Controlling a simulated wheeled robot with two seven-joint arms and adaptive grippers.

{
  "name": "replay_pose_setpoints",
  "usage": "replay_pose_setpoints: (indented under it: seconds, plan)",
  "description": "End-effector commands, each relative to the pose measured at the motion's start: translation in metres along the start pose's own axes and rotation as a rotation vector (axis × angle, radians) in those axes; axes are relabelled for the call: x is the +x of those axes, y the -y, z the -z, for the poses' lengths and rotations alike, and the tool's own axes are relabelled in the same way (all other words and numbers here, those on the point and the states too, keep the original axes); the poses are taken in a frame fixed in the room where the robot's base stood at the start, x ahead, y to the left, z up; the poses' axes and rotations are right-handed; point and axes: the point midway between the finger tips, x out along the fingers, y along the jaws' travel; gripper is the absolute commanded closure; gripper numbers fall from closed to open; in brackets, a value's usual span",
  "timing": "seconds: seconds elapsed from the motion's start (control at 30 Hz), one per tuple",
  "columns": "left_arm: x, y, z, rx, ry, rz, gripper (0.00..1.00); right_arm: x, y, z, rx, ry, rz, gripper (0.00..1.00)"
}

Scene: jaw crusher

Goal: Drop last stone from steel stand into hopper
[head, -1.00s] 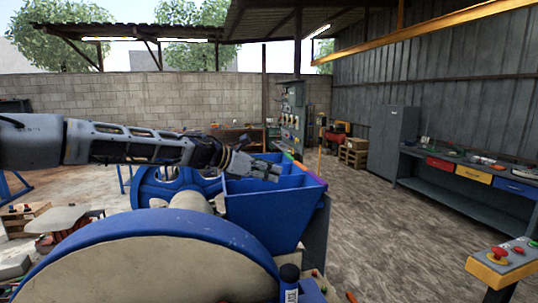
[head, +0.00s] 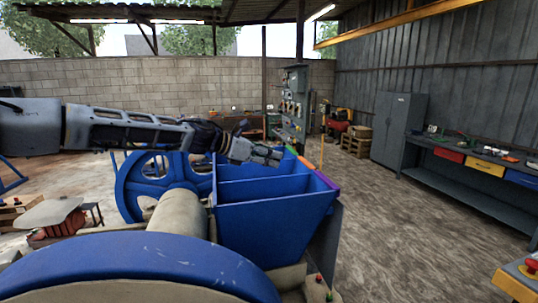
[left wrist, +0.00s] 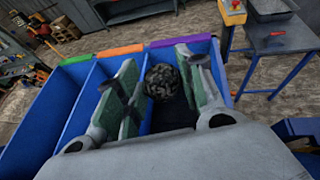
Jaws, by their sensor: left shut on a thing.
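My left gripper (head: 272,158) reaches in from the left over the blue hopper (head: 275,225). In the left wrist view its green-padded fingers (left wrist: 158,64) are shut on a dark, rough, rounded stone (left wrist: 162,84). The stone sits above the hopper compartment with the purple rim strip (left wrist: 181,41); the gripper hides the stone in the head view. The hopper shows in the left wrist view (left wrist: 32,122) with orange and green strips on its other compartments. I cannot tell which thing is the steel stand. My right gripper is not in view.
A blue flywheel (head: 148,187) and a large blue-rimmed wheel (head: 140,255) stand beside the hopper. A workbench with coloured drawers (head: 480,170) and a grey cabinet (head: 398,127) line the right wall. A yellow control box (head: 520,280) is at lower right. The floor between is open.

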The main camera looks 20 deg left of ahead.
Motion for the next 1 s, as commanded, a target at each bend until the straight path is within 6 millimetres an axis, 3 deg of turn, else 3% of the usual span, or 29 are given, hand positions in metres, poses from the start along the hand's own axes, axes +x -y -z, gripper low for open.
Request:
replay_pose_setpoints:
  seconds: [0.57, 1.0]
  plan:
    - [0.001, 0.0, 0.003, 0.0, 0.001, 0.0, 0.88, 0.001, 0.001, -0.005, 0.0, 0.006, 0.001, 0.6]
    - [0.011, 0.0, 0.026, -0.001, 0.001, -0.001, 0.88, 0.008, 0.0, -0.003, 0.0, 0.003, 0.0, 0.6]
